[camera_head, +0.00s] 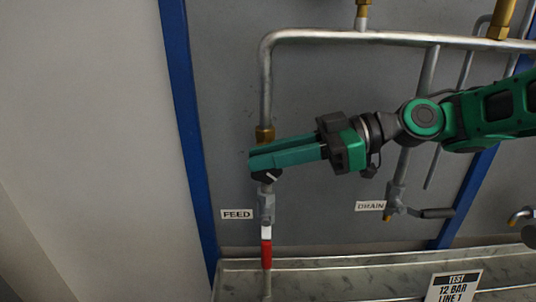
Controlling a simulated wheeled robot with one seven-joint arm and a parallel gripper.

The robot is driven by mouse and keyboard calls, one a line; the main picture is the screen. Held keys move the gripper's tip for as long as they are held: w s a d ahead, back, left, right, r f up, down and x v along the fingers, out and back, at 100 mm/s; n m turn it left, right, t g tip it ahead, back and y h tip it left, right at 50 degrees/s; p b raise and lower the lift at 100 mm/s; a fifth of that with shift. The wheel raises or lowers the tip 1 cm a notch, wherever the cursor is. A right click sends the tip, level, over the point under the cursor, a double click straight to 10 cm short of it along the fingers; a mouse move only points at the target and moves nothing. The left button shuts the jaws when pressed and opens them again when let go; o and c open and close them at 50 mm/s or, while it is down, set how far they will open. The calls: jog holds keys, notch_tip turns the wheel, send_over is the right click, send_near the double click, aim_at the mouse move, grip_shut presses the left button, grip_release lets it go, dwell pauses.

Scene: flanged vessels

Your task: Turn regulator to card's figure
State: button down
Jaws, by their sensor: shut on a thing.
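My gripper (252,160) reaches in from the right and is shut on the regulator's knob at the left vertical pipe. The jaws hide most of the regulator; a dark part of its knob (267,176) with a white mark shows just below them. A brass fitting (265,134) shows just above the jaws. I cannot read a scale or the knob's setting. The card (455,287) at the bottom right reads "TEST 12 BAR LINE 1"; its lower edge is cut off by the frame.
Below the jaws is a valve (266,207) beside a "FEED" label (237,214), with a red part (266,254) underneath. Right of it are a "DRAIN" label (370,206) and a dark-handled valve (432,213). A pipe (340,36) runs above. Blue posts (186,110) flank the grey panel.

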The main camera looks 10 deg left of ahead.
jog(key=shift+w+d+f+y, duration=0.1)
jog(key=shift+w+d+y, duration=0.1)
jog(key=shift+y, duration=0.55)
jog(key=shift+w+d+f+y, duration=0.1)
jog(key=shift+d+y, duration=0.05)
jog(key=shift+y, duration=0.6)
jog(key=c, duration=1.9)
grip_release()
jog(key=shift+d, duration=0.1)
jog(key=v, duration=1)
jog(key=shift+w+d, duration=0.2)
jog(key=shift+d, duration=0.1)
jog(key=shift+f, duration=0.15)
